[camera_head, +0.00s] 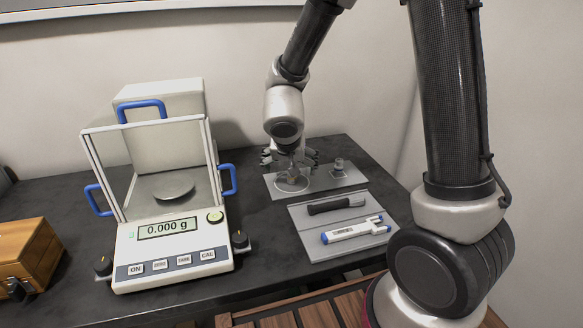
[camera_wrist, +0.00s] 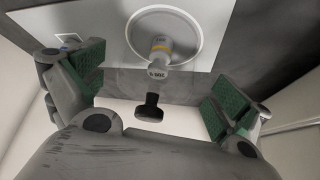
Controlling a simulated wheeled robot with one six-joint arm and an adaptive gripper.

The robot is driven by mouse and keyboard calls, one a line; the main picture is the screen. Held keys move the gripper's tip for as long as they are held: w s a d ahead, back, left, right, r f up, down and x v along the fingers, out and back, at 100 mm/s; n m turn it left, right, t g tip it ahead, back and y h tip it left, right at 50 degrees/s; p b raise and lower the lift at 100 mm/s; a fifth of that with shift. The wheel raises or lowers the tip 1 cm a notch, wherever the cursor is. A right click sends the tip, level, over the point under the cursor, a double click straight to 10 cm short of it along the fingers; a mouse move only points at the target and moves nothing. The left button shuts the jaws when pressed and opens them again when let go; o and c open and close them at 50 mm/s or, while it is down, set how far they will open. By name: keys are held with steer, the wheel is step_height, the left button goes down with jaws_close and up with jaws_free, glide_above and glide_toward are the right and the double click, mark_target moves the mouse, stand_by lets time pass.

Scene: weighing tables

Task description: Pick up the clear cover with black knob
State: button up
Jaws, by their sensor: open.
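The clear cover is barely visible. Its black knob (camera_wrist: 149,108) shows in the wrist view between the two finger pads, with a weight (camera_wrist: 160,52) marked with a label seen beyond it. A pale ring (camera_wrist: 196,42) surrounds the weight's foot on the grey plate. My gripper (camera_wrist: 152,90) is open, with green pads on either side of the knob and not visibly touching it. In the head view, my gripper (camera_head: 290,158) points down over the plate (camera_head: 318,186), hiding most of the cover and its knob.
A balance (camera_head: 172,240) reading 0.000 g stands to the left, with blue handles. A small piece (camera_head: 338,168) stands on the plate's right. In front, a grey mat (camera_head: 310,246) holds a black-handled tool (camera_head: 336,204) and a white-blue tool (camera_head: 352,231). A wooden box (camera_head: 30,255) sits far left.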

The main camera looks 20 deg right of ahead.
steer(key=x, duration=0.3)
steer(key=shift+w+d+f, duration=0.2)
steer(key=shift+f, duration=0.1)
steer(key=shift+c, duration=0.2)
steer(key=c, duration=1.1)
steer(key=shift+o, duration=0.2)
steer(key=shift+r, duration=0.15)
